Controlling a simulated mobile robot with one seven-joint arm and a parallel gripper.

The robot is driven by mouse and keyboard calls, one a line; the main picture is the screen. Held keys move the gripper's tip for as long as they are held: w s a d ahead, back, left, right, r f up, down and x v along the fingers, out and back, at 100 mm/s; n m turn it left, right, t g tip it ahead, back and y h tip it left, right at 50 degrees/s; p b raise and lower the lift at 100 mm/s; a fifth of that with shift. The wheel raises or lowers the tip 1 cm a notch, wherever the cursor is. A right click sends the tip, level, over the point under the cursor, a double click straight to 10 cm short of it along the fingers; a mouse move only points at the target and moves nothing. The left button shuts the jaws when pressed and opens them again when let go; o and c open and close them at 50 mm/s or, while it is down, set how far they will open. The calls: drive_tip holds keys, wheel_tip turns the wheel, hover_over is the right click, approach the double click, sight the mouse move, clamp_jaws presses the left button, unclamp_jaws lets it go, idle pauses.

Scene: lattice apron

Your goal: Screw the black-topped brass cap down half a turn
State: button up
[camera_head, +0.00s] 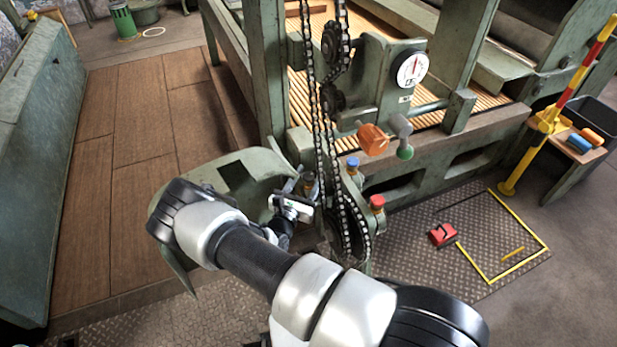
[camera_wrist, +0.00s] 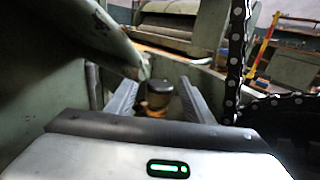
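The black-topped brass cap (camera_head: 309,179) stands beside the chain, at the right end of the green guard. In the wrist view the cap (camera_wrist: 158,94) shows its dark round top and a brass band below. My gripper (camera_head: 302,185) is right at the cap. In the wrist view the two fingers of my gripper (camera_wrist: 159,88) are apart, one on each side of the cap. A narrow gap seems to show between the cap and each finger. The cap's lower part is hard to make out.
A roller chain (camera_head: 320,130) hangs close to the right of the cap. The green guard (camera_head: 240,175) lies close on the left. A blue-topped cap (camera_head: 352,164) and a red-topped cap (camera_head: 377,203) stand to the right. An orange handle (camera_head: 372,139) is above them.

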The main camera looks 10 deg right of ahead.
drive_tip(key=c, duration=0.9)
drive_tip(key=h+b, duration=0.1)
drive_tip(key=m+g+b, duration=0.1)
drive_tip(key=b, duration=0.1)
drive_tip(key=shift+a+f+m+h, duration=0.1)
drive_tip(key=shift+f+m+h, duration=0.2)
drive_tip(key=shift+f+h, duration=0.1)
drive_tip(key=shift+c, duration=0.2)
drive_tip(key=shift+r+m+g+h+b, duration=0.15)
drive_tip(key=shift+m+g+h+b, duration=0.45)
drive_tip(key=shift+g+h+b, duration=0.3)
drive_tip(key=shift+r+g, duration=0.2)
drive_tip(key=shift+g, duration=0.1)
drive_tip(key=o, duration=1)
drive_tip(key=shift+o, duration=0.2)
drive_tip(key=shift+s, duration=0.1)
